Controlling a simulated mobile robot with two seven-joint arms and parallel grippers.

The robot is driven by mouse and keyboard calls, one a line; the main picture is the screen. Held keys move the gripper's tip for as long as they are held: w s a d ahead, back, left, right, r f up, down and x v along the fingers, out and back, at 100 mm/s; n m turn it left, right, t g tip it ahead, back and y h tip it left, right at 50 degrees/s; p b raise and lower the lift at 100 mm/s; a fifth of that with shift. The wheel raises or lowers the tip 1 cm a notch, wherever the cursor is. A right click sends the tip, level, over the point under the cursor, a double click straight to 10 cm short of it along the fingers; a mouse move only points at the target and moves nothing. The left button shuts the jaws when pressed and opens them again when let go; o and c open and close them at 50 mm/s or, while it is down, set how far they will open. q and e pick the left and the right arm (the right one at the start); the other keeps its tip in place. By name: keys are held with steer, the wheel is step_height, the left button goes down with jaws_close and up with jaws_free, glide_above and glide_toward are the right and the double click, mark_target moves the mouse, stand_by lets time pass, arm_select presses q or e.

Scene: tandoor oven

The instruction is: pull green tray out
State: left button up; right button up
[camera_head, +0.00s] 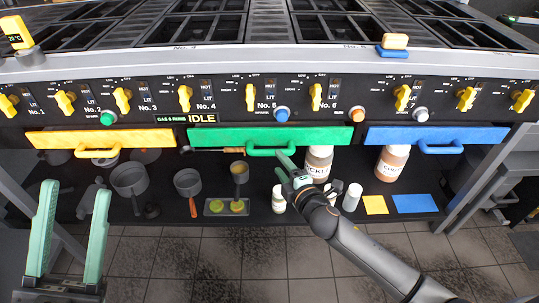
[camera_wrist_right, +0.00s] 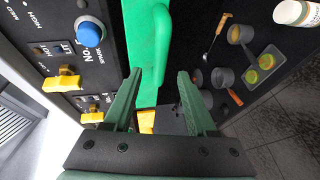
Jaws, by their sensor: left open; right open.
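The green tray (camera_head: 225,136) is a long bar-fronted piece under the knob panel, between a yellow tray and a blue tray. Its looped handle (camera_head: 268,152) sticks out in front. In the right wrist view the green tray (camera_wrist_right: 143,50) runs up the picture, with its handle (camera_wrist_right: 163,45) on its right side. My right gripper (camera_head: 287,160) is open and close to the handle. In its wrist view the fingertips (camera_wrist_right: 160,80) lie either side of the handle's near part; contact cannot be told. My left gripper (camera_head: 74,190) is open and empty at lower left.
The yellow tray (camera_head: 60,139) and blue tray (camera_head: 485,136) flank the green one. Below is a black shelf with pots (camera_head: 129,178), bottles (camera_head: 352,197) and jars (camera_head: 393,162). Knobs and buttons line the panel above. The tiled floor in front is open.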

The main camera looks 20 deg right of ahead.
mark_target(272, 155)
steer(key=b+x, duration=0.2)
steer(key=x, duration=0.5)
steer(key=shift+w, duration=0.2)
jaws_close()
stand_by(1.2)
